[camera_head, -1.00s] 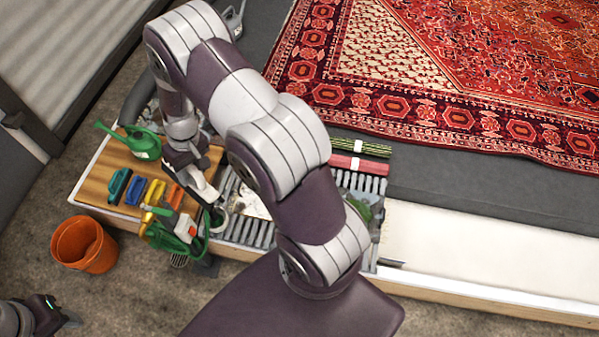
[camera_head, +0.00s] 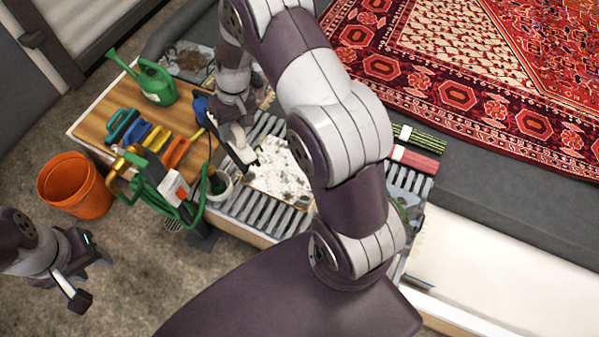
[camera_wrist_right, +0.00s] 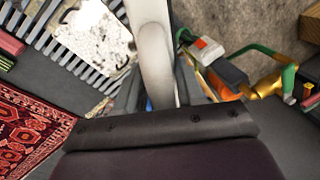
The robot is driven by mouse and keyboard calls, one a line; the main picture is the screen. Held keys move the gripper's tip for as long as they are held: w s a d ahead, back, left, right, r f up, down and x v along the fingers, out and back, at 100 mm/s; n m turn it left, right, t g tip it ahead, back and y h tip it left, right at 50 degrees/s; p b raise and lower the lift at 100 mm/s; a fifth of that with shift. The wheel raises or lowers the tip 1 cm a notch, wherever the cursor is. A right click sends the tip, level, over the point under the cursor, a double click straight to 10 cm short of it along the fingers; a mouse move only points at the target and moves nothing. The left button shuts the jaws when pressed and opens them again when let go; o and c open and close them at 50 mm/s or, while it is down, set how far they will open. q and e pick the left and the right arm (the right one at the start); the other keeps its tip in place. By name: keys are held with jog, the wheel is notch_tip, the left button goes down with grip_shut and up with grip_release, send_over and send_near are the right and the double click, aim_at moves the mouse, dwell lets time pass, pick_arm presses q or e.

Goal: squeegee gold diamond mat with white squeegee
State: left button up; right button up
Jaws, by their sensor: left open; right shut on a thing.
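A pale mat (camera_head: 278,172) with dark blotches lies on the grey slats; it also shows in the right wrist view (camera_wrist_right: 95,35). I cannot make out a gold diamond pattern on it. My right gripper (camera_head: 240,155) is at the mat's left edge, above the slats. It is shut on what seems to be the white squeegee, which I cannot tell clearly from the white finger. Whether it touches the mat is unclear. My left gripper (camera_head: 90,276) is open and empty over the floor at lower left.
Teal, blue, yellow and orange handled tools (camera_head: 122,126) lie on the wooden board (camera_head: 97,104) with a green watering can (camera_head: 157,84). An orange bucket (camera_head: 74,185) stands on the floor.

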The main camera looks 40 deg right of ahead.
pick_arm(q)
jog(key=shift+o, duration=1)
notch_tip(320, 180, down, 15)
jog(key=b, duration=1)
jog(key=shift+a+f, duration=0.15)
jog(key=shift+f, duration=0.05)
pick_arm(e)
notch_tip(320, 180, down, 18)
jog(key=d+m+b, duration=0.1)
jog(key=d+b, duration=0.1)
jog(key=b, duration=0.3)
pick_arm(q)
notch_tip(320, 180, down, 12)
jog(key=b, duration=0.7)
pick_arm(e)
jog(key=s+d+f+m+h, duration=0.2)
jog(key=d+f+m, duration=0.9)
jog(key=d+f, duration=0.5)
jog(key=shift+f+m+t, duration=0.3)
jog(key=shift+t, duration=0.1)
pick_arm(q)
jog(key=shift+r, duration=0.1)
